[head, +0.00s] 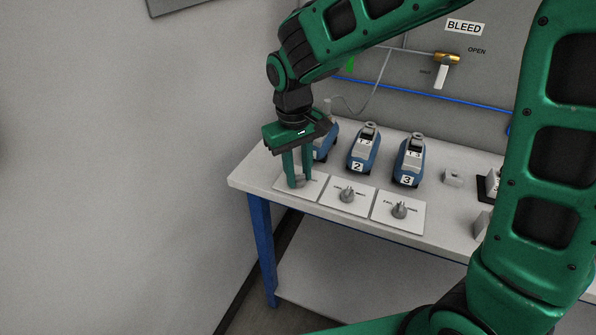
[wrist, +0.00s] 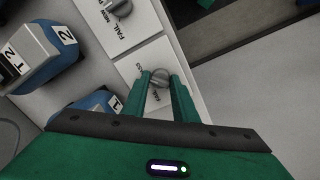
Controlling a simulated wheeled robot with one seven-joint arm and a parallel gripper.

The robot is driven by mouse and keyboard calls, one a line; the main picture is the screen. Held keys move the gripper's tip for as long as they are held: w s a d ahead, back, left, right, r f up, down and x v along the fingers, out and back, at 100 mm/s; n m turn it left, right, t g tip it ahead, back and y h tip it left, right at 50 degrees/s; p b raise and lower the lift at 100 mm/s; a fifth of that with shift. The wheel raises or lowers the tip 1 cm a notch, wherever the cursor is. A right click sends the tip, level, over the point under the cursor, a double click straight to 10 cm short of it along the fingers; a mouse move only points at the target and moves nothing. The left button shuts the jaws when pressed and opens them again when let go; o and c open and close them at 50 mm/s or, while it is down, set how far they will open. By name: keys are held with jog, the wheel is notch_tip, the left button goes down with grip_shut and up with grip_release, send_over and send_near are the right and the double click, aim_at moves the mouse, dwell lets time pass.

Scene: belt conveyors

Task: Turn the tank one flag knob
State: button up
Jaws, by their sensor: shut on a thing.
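The tank one flag knob is a grey knob on the leftmost white plate. In the wrist view the knob (wrist: 160,78) shows between my fingertips. In the head view my gripper (head: 298,183) reaches straight down over the leftmost plate (head: 316,191) and mostly hides the knob. My gripper also shows in the wrist view (wrist: 159,82), with its two green fingers shut on the knob. Tank one, a blue unit (head: 323,147), stands behind the plate, partly hidden by my gripper; its label 1 shows in the wrist view.
Tank two (head: 357,157) and tank three (head: 409,160) stand to the right, with knobs (head: 347,195) and (head: 399,210) on plates in front. The white table (head: 455,232) has blue legs. A BLEED sign (head: 464,27) and a valve handle (head: 442,75) are on the back panel.

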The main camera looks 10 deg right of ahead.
jog(key=shift+w+r+m, duration=0.1)
jog(key=shift+w+m, duration=0.05)
jog(key=shift+m, duration=0.25)
jog(key=o, duration=1)
jog(key=r, duration=1)
jog(key=shift+a+r, duration=0.3)
jog(key=shift+a, duration=0.05)
